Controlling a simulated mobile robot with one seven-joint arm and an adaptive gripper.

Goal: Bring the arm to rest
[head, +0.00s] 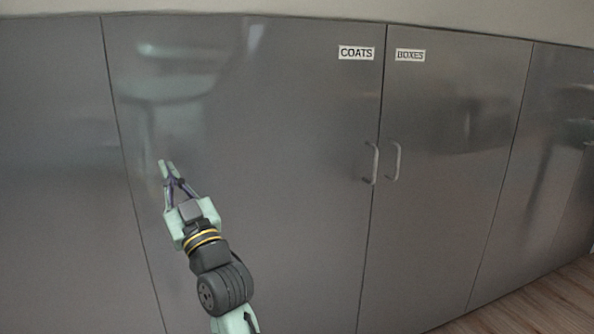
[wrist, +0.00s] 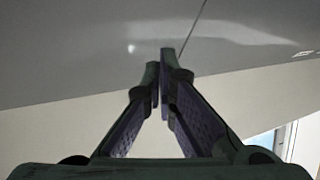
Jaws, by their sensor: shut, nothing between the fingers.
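My gripper (head: 167,170) is in front of the grey cabinet door labelled COATS (head: 270,190), towards that door's left side. Its fingers point up and away in the head view. In the wrist view my gripper (wrist: 158,66) shows its two fingertips close together with nothing between them. The gripper is shut and empty. Whether the fingertips touch the door I cannot tell.
A second door labelled BOXES (head: 450,150) is to the right. Both doors are closed. Upright handles sit on the COATS door (head: 371,163) and the BOXES door (head: 394,161). Wooden floor (head: 545,305) shows at the lower right.

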